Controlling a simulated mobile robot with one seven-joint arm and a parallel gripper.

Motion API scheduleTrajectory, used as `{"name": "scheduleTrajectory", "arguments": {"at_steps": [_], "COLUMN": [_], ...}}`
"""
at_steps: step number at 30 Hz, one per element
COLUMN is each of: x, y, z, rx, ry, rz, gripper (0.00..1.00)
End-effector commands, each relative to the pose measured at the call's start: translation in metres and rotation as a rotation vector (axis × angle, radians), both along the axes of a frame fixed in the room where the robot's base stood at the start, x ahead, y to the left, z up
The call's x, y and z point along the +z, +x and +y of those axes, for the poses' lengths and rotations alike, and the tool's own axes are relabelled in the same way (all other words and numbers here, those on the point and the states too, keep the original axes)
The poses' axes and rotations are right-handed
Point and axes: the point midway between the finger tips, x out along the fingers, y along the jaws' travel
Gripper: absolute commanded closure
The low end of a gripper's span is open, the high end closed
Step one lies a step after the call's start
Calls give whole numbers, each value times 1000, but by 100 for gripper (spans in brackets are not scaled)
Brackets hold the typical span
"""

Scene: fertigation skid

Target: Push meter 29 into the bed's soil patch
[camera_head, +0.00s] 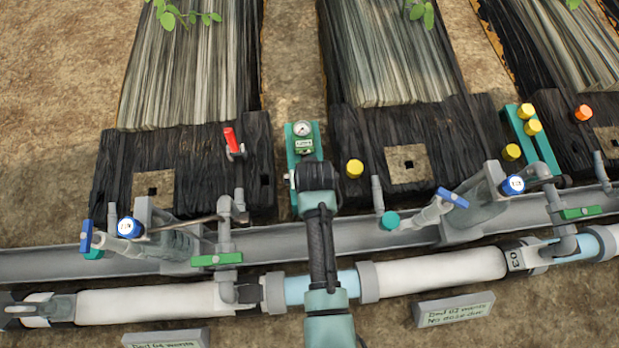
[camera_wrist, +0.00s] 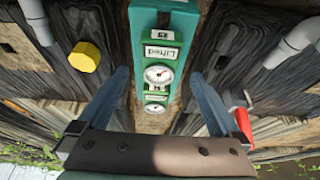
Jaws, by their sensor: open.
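A teal holder (camera_head: 292,155) stands between two dark beds. In the wrist view the holder (camera_wrist: 180,20) carries plates reading "Lifted" and "29", and a white round dial (camera_wrist: 158,75) sits just beyond them. A second small dial (camera_wrist: 155,110) lies farther along; its plate is too small to read surely. In the head view one dial (camera_head: 303,128) shows, the rest being behind my arm. My gripper (camera_wrist: 158,95) is open, its fingers on either side of the dials, apparently holding nothing. Square tan soil patches with dark holes lie on the left bed (camera_head: 167,183) and middle bed (camera_head: 392,176).
A red-handled valve (camera_head: 231,141) rises left of the holder, and a yellow knob (camera_head: 355,168) is at its right. Pipes with blue and green valves, a grey rail (camera_head: 50,263) and a white pipe (camera_head: 440,273) run across the front. Bare ground lies between the beds.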

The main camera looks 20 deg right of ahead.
Motion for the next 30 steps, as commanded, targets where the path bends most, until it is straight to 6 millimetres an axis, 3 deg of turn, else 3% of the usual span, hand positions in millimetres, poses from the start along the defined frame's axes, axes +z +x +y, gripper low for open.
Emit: {"name": "scheduleTrajectory", "arguments": {"at_steps": [1,3,12,27,30], "x": [-15,-25,-56,-62,-62], "y": [4,8,22,26,26], "z": [-1,-2,-5,-5,-5], "rx": [0,0,0,0,0], "ry": [0,-1,-1,0,0], "rz": [0,-1,-2,-1,-1], "gripper": [0,0,0,0,18]}}
